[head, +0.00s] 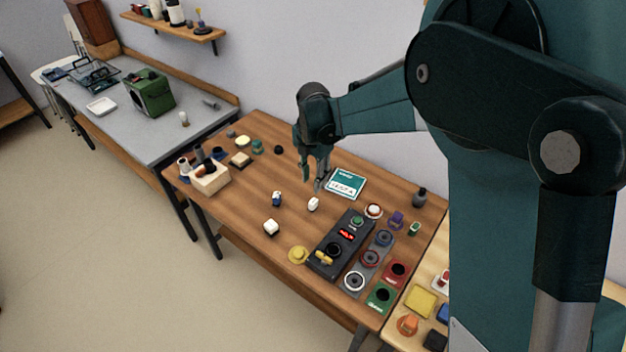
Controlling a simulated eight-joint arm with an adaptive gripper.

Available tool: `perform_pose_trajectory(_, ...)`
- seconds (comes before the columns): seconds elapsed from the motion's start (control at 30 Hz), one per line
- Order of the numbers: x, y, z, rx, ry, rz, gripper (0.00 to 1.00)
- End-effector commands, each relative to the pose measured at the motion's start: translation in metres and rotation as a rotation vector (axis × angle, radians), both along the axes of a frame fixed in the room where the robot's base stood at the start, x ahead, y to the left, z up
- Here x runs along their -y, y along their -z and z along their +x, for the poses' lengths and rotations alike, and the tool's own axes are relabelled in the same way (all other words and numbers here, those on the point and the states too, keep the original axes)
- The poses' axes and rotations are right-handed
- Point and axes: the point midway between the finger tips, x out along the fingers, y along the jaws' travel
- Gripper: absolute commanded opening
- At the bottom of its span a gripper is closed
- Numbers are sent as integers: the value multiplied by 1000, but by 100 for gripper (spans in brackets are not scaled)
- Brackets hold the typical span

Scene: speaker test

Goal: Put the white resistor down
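My gripper (312,184) points down over the middle of the wooden table, and its two fingers look spread apart with nothing seen between them. A small white piece (313,204) stands on the table just below and apart from the fingertips; it may be the white resistor. A second white, block-like piece (271,227) lies nearer the front edge. At this size I cannot tell for sure which of them is the resistor.
A blue-and-white piece (277,198) stands left of the gripper. A teal-and-white card (346,184) lies to its right. A dark tester box (341,244) with a red display and coloured round pads stand front right. A wooden holder (209,179) is at the left end. Bare tabletop lies between.

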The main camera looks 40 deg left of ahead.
Motion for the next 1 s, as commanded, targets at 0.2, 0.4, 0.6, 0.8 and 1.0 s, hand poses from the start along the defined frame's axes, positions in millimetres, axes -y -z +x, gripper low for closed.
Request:
perform_pose_trajectory(0.2,0,0,0,0,0,0,29)
perform_pose_trajectory(0.4,0,0,0,0,0,0,29)
perform_pose_trajectory(0.6,0,0,0,0,0,0,29)
perform_pose_trajectory(0.8,1,-1,1,1,5,1,29)
perform_pose_trajectory(1.0,17,-13,9,8,66,10,29)
